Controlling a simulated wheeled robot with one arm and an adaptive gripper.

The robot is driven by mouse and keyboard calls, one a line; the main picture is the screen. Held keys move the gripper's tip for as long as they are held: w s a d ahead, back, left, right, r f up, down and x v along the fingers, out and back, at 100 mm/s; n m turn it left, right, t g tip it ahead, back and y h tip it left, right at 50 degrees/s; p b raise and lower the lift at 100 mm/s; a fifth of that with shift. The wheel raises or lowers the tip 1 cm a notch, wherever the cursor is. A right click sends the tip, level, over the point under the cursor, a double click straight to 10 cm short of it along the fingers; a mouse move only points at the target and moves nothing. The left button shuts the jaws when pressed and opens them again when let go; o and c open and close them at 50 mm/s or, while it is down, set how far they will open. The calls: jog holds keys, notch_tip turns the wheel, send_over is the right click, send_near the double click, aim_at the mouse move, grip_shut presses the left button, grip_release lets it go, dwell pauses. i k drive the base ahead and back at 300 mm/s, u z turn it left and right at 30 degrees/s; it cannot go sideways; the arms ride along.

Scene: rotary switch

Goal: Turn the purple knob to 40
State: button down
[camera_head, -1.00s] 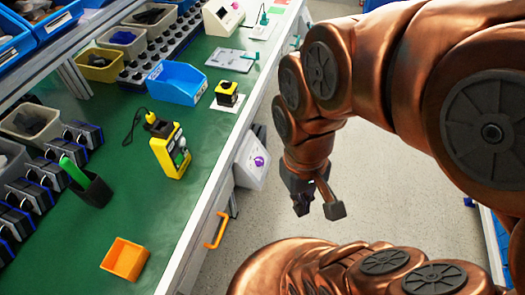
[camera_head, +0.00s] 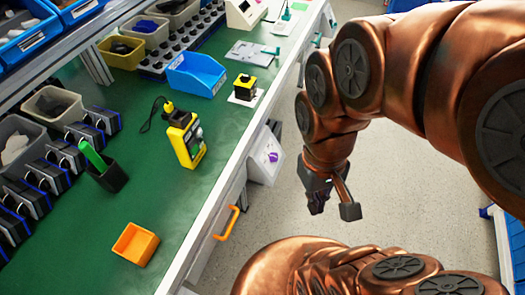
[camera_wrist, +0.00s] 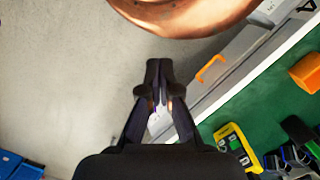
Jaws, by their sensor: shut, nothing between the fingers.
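The purple knob (camera_head: 273,157) sits on the face of a white box (camera_head: 257,168) fixed to the side of the green workbench, in the head view. The knob's scale and pointer are too small to read. My gripper (camera_head: 333,205) hangs over the floor to the right of the box and a little lower in the picture, apart from it. In the wrist view my gripper (camera_wrist: 158,72) is shut and empty, its fingers together at the tips. A pale patch that may be the box shows between the finger links there; the knob cannot be made out.
An orange handle (camera_head: 227,223) sticks out from the bench side near the box. The bench top (camera_head: 190,205) carries a yellow device (camera_head: 184,140), a blue bin (camera_head: 196,73) and an orange bin (camera_head: 135,244). The grey floor (camera_head: 400,190) around my gripper is clear.

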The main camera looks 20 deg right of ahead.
aim_at(273, 156)
jog(key=u, duration=0.35)
jog(key=k, duration=0.6)
jog(key=u, duration=0.35)
